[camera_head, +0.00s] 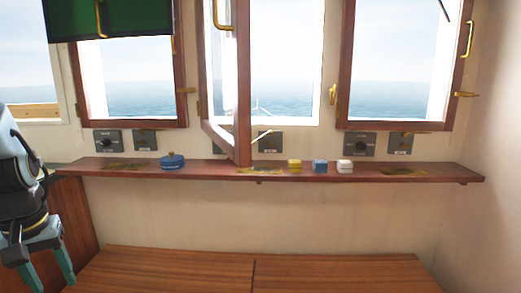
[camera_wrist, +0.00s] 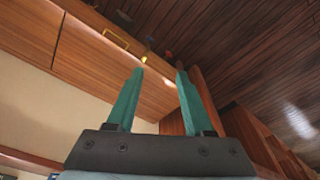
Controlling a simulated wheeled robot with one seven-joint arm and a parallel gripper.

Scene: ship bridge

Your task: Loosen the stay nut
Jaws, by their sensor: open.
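The middle window's casement (camera_head: 242,85) stands swung inward, its lower corner over the wooden ledge. A thin pale rod (camera_head: 262,136), perhaps the stay, slants beside the casement's lower part. I cannot make out a stay nut on it for certain. My gripper (camera_head: 45,276) hangs at the lower left of the head view, well below and left of the casement, with its teal fingers apart. In the wrist view my gripper (camera_wrist: 160,72) has nothing between its fingers; neither window nor stay shows there.
The ledge (camera_head: 215,172) carries a blue lidded pot (camera_head: 172,161), a yellow block (camera_head: 295,166), a blue block (camera_head: 320,167) and a white block (camera_head: 344,166). A dark green panel (camera_head: 108,20) hangs upper left. A wooden top (camera_head: 180,270) lies below. The wall between is clear.

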